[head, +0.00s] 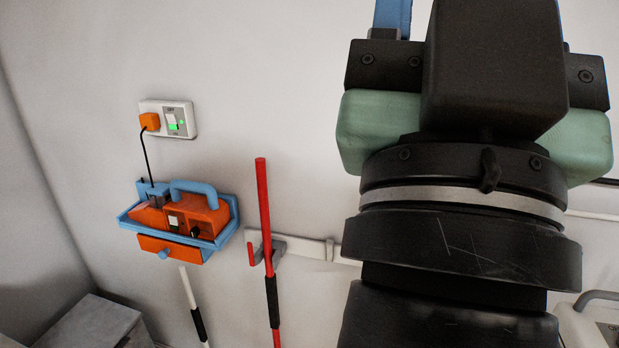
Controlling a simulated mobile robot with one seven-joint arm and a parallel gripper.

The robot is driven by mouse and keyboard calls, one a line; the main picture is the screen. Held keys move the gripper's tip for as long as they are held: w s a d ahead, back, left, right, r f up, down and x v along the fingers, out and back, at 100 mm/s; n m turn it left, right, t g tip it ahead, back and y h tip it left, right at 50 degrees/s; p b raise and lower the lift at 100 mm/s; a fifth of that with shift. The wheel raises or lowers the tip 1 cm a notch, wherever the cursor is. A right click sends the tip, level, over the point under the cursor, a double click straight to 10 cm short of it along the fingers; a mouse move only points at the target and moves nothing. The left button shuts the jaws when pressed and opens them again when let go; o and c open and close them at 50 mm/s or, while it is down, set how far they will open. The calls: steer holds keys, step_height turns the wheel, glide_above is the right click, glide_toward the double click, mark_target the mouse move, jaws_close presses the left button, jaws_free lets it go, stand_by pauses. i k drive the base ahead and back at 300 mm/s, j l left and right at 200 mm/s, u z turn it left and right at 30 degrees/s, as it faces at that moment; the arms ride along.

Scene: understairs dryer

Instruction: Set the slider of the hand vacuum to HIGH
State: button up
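The orange hand vacuum (204,214) with a blue handle sits in a blue wall tray (222,241) at the left of the head view. A small pale plate (174,221) and a black knob-like part (195,232) show on its front. I cannot tell which is the slider, and no HIGH mark is readable. My gripper (478,70) is seen from behind, large, at the upper right, well apart from the vacuum.
A white wall socket (185,112) with an orange plug (149,122) and green light is above the vacuum; a black cord hangs down. A red pole (264,200) hangs on a wall rail (300,248) between vacuum and arm. A grey box (90,325) stands lower left.

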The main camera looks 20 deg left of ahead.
mark_target(195, 231)
steer(key=i+j+z, duration=0.25)
steer(key=j, duration=0.45)
steer(key=j+z, duration=0.2)
steer(key=j, duration=0.5)
